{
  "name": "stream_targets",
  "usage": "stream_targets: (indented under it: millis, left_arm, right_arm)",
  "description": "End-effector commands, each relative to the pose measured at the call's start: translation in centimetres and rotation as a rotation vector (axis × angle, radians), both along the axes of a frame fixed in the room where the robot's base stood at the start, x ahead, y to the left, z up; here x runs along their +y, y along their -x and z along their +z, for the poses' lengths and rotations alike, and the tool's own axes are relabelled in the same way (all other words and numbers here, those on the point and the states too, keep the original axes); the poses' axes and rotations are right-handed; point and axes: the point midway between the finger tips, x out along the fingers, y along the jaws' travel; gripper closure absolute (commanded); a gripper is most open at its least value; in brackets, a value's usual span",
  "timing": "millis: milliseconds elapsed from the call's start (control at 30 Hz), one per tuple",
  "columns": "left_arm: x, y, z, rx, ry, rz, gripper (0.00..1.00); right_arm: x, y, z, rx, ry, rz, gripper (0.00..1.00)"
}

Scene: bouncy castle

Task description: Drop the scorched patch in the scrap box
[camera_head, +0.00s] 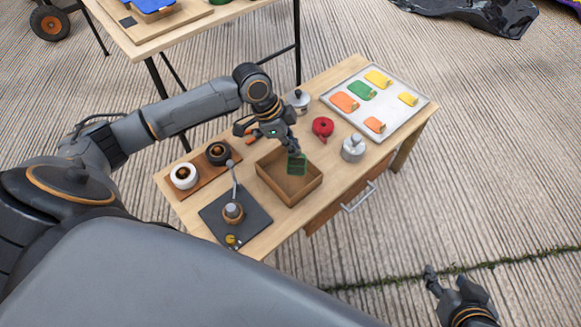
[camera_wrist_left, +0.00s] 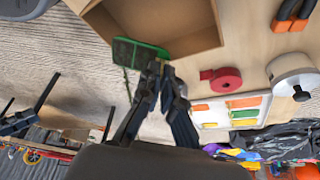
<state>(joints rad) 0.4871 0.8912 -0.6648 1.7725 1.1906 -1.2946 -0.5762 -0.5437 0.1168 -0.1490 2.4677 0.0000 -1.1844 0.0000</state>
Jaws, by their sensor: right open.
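The patch (camera_head: 297,163) is a small green piece, darkened across its face. It also shows in the left wrist view (camera_wrist_left: 138,54), at the fingertips. My left gripper (camera_head: 291,147) is shut on the patch by its edge. It holds the patch above the open brown scrap box (camera_head: 305,191), near the box's far side. The box also shows in the left wrist view (camera_wrist_left: 198,42). Nothing else is visible inside it. My right gripper (camera_head: 440,277) is open and empty, low at the right, away from the table.
On the table (camera_head: 337,190) are a white tray (camera_head: 388,87) of coloured patches, a red tape roll (camera_head: 323,127), a metal canister (camera_head: 353,148), a dark mat (camera_head: 213,218) with a tool, and a wooden board (camera_head: 203,169) with two rolls. These surround the box.

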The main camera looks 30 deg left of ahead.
Motion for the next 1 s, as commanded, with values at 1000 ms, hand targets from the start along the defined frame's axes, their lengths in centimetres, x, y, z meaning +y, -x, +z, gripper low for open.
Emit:
stream_targets:
  millis: [1000]
  left_arm:
    - [0.0,0.0,-2.4,-0.001,0.000,0.000,1.00]
  right_arm:
    - [3.8,-8.1,11.2,-0.733,-0.171,0.049,0.46]
